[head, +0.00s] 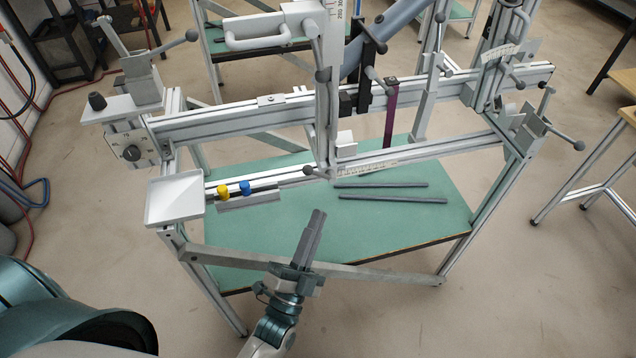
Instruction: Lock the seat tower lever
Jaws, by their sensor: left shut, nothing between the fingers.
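The frame jig's main beam (240,120) spans the view and carries several towers and levers with dark ball knobs. A central upright with a number scale (333,60) stands on it. A ball-ended lever (372,73) sits by a dark clamp beside that upright. I cannot tell for sure which lever belongs to the seat tower, or whether it is locked. My left gripper (316,216) is shut and empty, pointing up in front of the jig, below the central upright and apart from the levers. My right gripper is not in view.
A green shelf (270,225) under the jig holds dark rods (392,199). A white tray (175,198) is at the left corner, near yellow (223,191) and blue (245,187) knobs. A low front bar (370,272) crosses behind my left wrist. Open floor lies right.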

